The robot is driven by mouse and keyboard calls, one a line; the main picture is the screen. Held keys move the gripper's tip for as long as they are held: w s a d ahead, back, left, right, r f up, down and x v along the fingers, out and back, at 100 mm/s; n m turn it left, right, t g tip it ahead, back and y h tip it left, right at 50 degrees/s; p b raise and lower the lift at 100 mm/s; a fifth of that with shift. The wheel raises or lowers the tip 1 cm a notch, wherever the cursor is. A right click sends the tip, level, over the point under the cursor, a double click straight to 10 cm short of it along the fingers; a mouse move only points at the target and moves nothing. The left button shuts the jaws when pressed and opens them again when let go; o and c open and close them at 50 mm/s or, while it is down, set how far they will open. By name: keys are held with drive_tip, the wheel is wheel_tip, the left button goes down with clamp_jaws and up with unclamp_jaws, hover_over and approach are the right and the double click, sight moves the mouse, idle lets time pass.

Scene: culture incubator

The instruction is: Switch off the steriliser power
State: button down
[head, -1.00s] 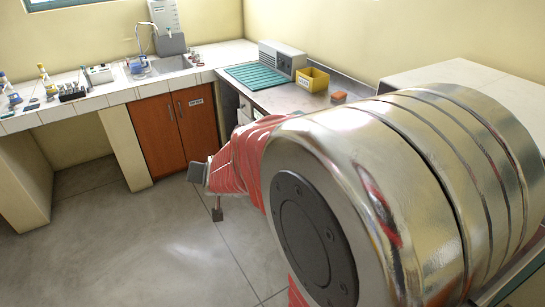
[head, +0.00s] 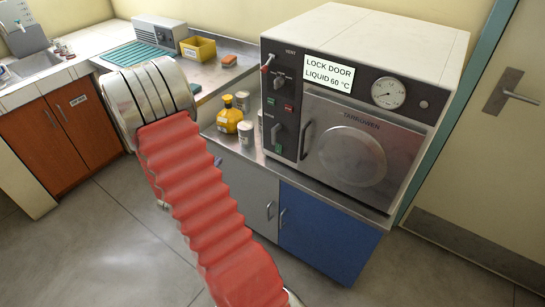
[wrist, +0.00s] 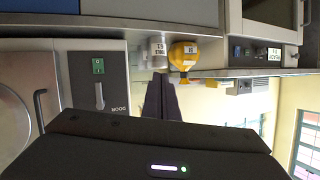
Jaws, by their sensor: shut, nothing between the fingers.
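The steriliser (head: 350,145) stands on the right-hand counter in the head view, its round-panelled door closed. Its display (head: 329,74) reads "LOCK DOOR LIQUID 60 °C". The control panel left of the door has a red-tipped vent lever, a knob, small green and red buttons, a door lever (head: 278,134) and a green switch (head: 278,149) low down. The upside-down wrist view also shows the green switch (wrist: 98,66) and door lever (wrist: 99,97), left of my gripper (wrist: 160,78). My gripper is shut, empty and apart from the panel. The head view hides it.
A yellow bottle (head: 229,114) and pale tins (head: 246,133) stand on the counter left of the steriliser. Further back are a yellow bin (head: 198,49) and an orange block (head: 230,61). Grey and blue cupboards (head: 325,230) are below. Floor is clear at front right.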

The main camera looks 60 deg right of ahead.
sight(278, 152)
drive_tip(key=s+d+f+m+g+h, duration=0.1)
drive_tip(key=s+f+g, duration=0.1)
drive_tip(key=s, duration=0.3)
drive_tip(key=s+d+f+g+h, duration=0.1)
drive_tip(key=s+d+f+g, duration=0.1)
drive_tip(key=s, duration=0.4)
drive_tip(key=shift+s+d+m+g+h, duration=0.3)
drive_tip(key=shift+m+g, duration=0.1)
drive_tip(key=shift+g, duration=0.2)
drive_tip(key=shift+d, duration=0.1)
drive_tip(key=d, duration=0.4)
drive_tip(key=s+d+f, duration=0.1)
drive_tip(key=d, duration=0.4)
drive_tip(key=s+d, duration=0.1)
drive_tip(key=d, duration=0.3)
drive_tip(key=shift+d+f, duration=0.3)
drive_tip(key=shift+f, duration=0.1)
drive_tip(key=shift+d+f, duration=0.15)
drive_tip(key=shift+d, duration=0.1)
drive_tip(key=shift+a, duration=0.2)
